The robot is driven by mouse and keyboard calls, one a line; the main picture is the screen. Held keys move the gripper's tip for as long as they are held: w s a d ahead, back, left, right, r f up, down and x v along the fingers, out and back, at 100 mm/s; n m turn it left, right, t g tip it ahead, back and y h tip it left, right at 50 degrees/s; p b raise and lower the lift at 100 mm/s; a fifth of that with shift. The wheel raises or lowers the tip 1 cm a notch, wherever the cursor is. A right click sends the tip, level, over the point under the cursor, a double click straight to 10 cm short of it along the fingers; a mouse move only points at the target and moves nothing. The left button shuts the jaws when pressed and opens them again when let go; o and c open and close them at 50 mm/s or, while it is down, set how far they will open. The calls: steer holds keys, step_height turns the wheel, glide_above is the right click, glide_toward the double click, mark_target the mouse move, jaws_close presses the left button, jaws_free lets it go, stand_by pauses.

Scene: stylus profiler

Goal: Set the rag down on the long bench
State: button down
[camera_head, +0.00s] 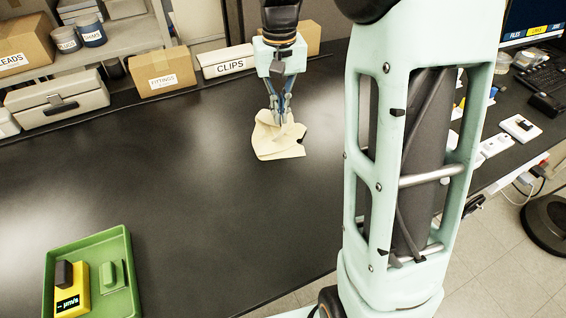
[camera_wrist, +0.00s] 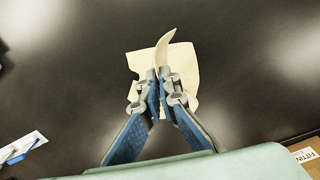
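The rag (camera_head: 275,146) is a cream-coloured cloth in the head view, at or just above the dark top of the long bench (camera_head: 190,170). My gripper (camera_head: 281,122) points down at it, with the fingertips at the cloth. In the wrist view the rag (camera_wrist: 180,65) spreads out beyond the fingertips, and a fold of it rises between them. My gripper (camera_wrist: 164,75) looks shut on this fold. I cannot tell how much of the rag touches the bench.
A green tray (camera_head: 127,247) with a yellow device stands at the near left. Boxes marked FITTINGS (camera_head: 160,75) and CLIPS (camera_head: 226,62) and a grey case (camera_head: 58,100) line the back. The bench middle is clear. A keyboard (camera_head: 541,78) lies at the right.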

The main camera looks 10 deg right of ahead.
steer(key=s+f, duration=0.3)
steer(key=s, duration=0.1)
steer(key=s+f, duration=0.3)
steer(key=s, duration=0.1)
steer(key=s+f, duration=0.4)
steer(key=shift+s, duration=0.15)
steer(key=c, duration=1.8)
jaws_free()
steer(key=shift+o, duration=0.2)
steer(key=shift+r, duration=0.15)
